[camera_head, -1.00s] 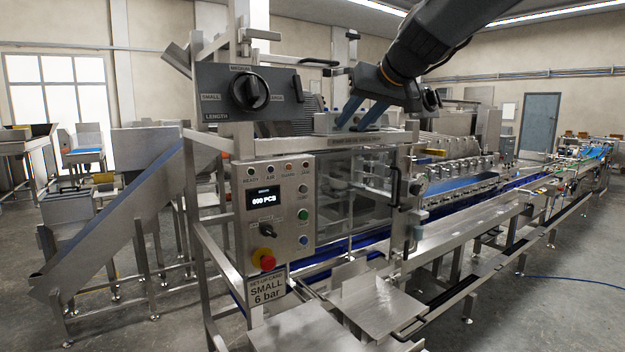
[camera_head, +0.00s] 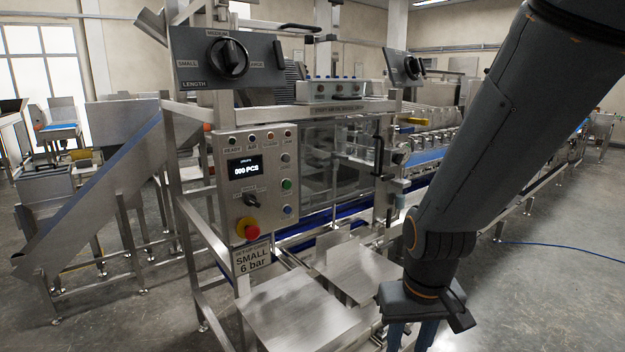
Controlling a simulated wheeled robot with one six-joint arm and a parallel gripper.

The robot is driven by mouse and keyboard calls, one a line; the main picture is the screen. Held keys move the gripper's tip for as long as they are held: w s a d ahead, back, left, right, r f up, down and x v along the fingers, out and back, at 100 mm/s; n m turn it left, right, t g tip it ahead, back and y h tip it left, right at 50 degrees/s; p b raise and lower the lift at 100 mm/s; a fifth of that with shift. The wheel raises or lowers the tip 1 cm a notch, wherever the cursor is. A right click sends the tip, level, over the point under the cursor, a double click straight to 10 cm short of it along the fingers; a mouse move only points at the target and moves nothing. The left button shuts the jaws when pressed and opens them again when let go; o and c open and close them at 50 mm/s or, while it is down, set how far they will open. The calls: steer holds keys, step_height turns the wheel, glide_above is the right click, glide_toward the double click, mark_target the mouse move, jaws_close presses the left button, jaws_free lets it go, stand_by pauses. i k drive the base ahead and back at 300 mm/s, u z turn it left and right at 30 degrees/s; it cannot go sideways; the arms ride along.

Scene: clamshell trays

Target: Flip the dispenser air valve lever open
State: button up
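The dispenser machine (camera_head: 345,106) stands in the middle, with a steel frame and clear guards. Small fittings (camera_head: 398,157) are mounted on its right front post, and a small yellow part (camera_head: 413,121) sticks out beside it. I cannot tell for sure which of these is the air valve lever, or its position. My gripper (camera_head: 410,338) is at the lower right, pointing down, in front of and below those fittings. Its two blue fingers are apart with nothing visible between them. The fingertips are cut off by the bottom edge. It is apart from the post fittings.
A control panel (camera_head: 258,182) with a red stop knob (camera_head: 247,229) and a "SMALL 6 bar" card (camera_head: 252,257) faces me. Steel plates (camera_head: 300,318) jut out low in front. A black dial plate (camera_head: 228,60) sits above. Open floor (camera_head: 540,300) lies at right.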

mark_target(406, 130)
steer(key=k, duration=1.3)
steer(key=z, duration=0.6)
steer(key=i, duration=0.6)
steer(key=z, duration=0.55)
steer(key=i, duration=0.65)
steer(key=u, duration=0.7)
steer(key=i, duration=0.8)
steer(key=u, duration=0.9)
